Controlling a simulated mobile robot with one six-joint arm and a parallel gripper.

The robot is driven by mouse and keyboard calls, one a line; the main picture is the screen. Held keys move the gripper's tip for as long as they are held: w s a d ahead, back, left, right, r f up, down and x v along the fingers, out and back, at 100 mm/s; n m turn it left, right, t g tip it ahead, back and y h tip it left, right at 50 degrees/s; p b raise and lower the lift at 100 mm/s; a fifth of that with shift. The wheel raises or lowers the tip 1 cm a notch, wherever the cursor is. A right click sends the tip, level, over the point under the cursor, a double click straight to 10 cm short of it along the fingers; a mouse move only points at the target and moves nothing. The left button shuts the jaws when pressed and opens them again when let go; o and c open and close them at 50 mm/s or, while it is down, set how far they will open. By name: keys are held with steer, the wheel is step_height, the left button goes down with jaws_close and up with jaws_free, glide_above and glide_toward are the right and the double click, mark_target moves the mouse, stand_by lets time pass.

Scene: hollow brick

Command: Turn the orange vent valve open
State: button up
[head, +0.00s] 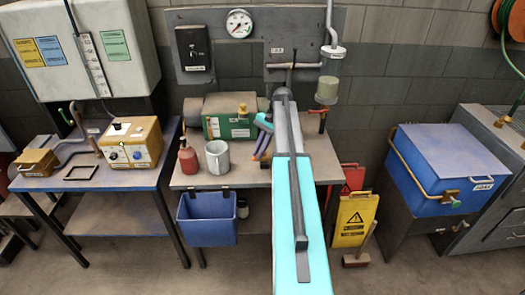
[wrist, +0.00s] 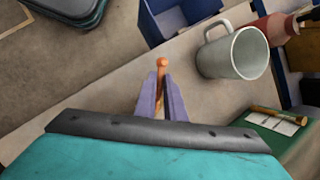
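My gripper (head: 262,143) has purple fingers that point down over the middle bench, just right of the green box (head: 231,125). In the wrist view my gripper (wrist: 161,82) has its fingers close against both sides of a thin orange rod (wrist: 162,64). The rod's rounded end sticks out past the fingertips, and its lower part is partly hidden between them. I cannot tell for sure which orange piece is the vent valve.
A grey mug (head: 217,158) and a red bottle (head: 188,157) stand left of my gripper on the bench. A blue bin (head: 207,219) hangs at its front edge. A gauge (head: 239,23) and pipes are on the wall behind. The bench's front middle is clear.

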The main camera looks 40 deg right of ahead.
steer(key=o, duration=0.4)
steer(key=shift+a, duration=0.1)
steer(key=shift+b+v, duration=1.25)
steer(key=shift+v, duration=2.55)
